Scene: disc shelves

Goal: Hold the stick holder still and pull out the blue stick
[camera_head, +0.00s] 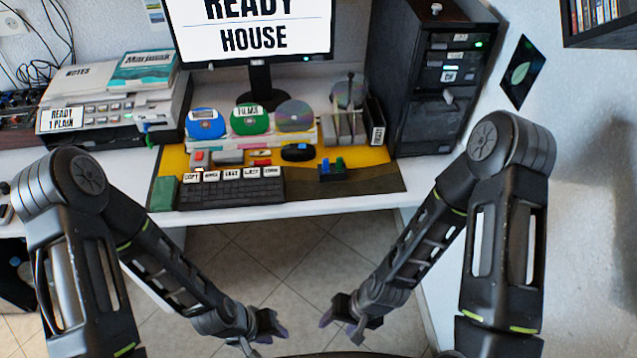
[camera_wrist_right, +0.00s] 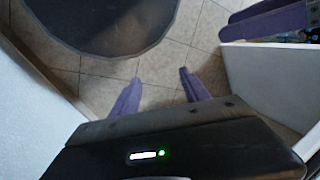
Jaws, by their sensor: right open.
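The stick holder (camera_head: 332,175) is a small dark block on the front part of the desk mat, right of the keyboard. The blue stick (camera_head: 325,164) stands upright in it, with a green stick (camera_head: 339,163) beside it. Both grippers are low in front of the desk, well apart from the holder. My left gripper (camera_head: 266,338) has its purple fingers apart and nothing between them. My right gripper (camera_head: 340,327) is open and empty; its two spread fingers also show in the right wrist view (camera_wrist_right: 160,78), over the floor. The holder is not in that wrist view.
The keyboard (camera_head: 230,193) with labelled blocks lies left of the holder, and a dark round object (camera_head: 297,152) lies behind it. Discs and a pen stand are further back. A black computer tower (camera_head: 432,90) stands at the right. The mat right of the holder is clear.

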